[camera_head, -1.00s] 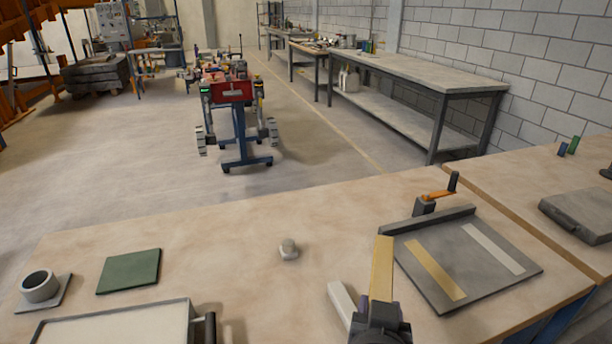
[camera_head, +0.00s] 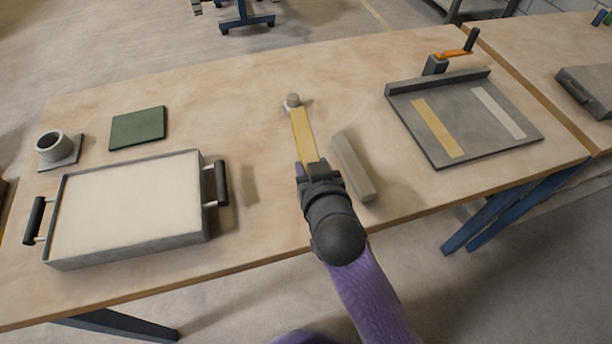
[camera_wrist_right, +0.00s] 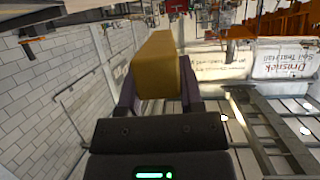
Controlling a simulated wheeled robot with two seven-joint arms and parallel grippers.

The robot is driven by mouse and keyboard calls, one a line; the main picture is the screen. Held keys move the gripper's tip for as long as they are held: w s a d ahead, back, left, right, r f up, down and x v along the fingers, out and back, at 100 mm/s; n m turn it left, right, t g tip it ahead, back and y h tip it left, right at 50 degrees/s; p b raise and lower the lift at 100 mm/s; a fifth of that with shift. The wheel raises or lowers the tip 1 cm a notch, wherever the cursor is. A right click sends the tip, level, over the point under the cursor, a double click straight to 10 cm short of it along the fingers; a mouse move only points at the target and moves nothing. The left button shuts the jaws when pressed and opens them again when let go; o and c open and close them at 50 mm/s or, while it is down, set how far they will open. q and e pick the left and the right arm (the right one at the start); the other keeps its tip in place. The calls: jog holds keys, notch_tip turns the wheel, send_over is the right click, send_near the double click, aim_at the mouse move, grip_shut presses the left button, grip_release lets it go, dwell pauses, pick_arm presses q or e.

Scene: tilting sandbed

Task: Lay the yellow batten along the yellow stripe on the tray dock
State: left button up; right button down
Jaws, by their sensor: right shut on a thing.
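The yellow batten (camera_head: 304,137) is shut in my right gripper (camera_head: 311,166) and points away from me, its far end by a small grey lump. The batten also shows between the jaws in the right wrist view (camera_wrist_right: 156,62). Its height above the table is hard to tell. The grey tray dock (camera_head: 466,125) lies to the right, apart from the batten. It has a yellow stripe (camera_head: 437,128) on its left and a white stripe (camera_head: 499,112) on its right; both are bare. My left gripper is not in view.
A grey-beige bar (camera_head: 352,164) lies just right of my right gripper. The small lump (camera_head: 292,100) sits beyond the batten. A handled sand tray (camera_head: 208,217), green mat (camera_head: 137,128) and grey cup (camera_head: 52,146) are at left. An orange crank (camera_head: 453,53) stands behind the dock.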

notch_tip(320, 180, down, 8)
jog(key=b, duration=0.4)
jog(key=shift+r, duration=0.15)
notch_tip(320, 180, down, 2)
jog(key=shift+b, duration=0.55)
jog(key=shift+r, duration=0.1)
jog(key=shift+f, duration=0.3)
jog(key=shift+c, duration=1.2)
grip_release()
jog(key=shift+r, duration=0.1)
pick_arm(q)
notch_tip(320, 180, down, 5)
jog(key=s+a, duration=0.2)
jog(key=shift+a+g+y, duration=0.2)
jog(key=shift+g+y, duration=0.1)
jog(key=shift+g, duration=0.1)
